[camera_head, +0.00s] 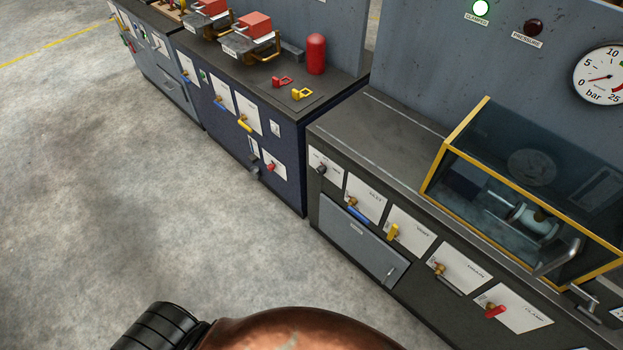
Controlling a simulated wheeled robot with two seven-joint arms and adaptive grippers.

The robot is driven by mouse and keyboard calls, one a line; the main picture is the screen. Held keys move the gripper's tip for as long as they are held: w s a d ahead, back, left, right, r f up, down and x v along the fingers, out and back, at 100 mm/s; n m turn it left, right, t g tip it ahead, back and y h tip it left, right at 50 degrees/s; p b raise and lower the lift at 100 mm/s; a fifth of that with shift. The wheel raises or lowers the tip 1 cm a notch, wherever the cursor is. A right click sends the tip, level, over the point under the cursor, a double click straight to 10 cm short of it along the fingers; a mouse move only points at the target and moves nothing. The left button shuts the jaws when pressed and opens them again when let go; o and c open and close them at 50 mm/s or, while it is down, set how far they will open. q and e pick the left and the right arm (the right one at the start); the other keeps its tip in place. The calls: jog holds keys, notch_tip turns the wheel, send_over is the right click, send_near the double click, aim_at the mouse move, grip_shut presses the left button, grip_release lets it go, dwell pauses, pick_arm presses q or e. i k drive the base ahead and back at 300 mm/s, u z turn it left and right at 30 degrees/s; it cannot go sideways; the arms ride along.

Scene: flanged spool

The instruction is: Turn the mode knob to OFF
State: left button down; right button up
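A small dark knob (321,169) sits on a white plate at the upper left corner of the near dark cabinet's front. It looks like the mode knob, but the plate's lettering and the knob's setting are too small to read. Neither of my grippers is in view. A copper-coloured and black part at the bottom edge looks like one of my own arm links, well short of the cabinet.
Along the near cabinet's front are a yellow valve handle (393,232), a red handle (495,311) and a grey drawer (360,243). A yellow-framed glass guard (530,190) stands on top. A pressure gauge (602,75) is behind. The concrete floor (130,190) at left is clear.

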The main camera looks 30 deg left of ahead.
aim_at(321, 170)
jog(key=k, duration=0.35)
jog(key=u, duration=0.75)
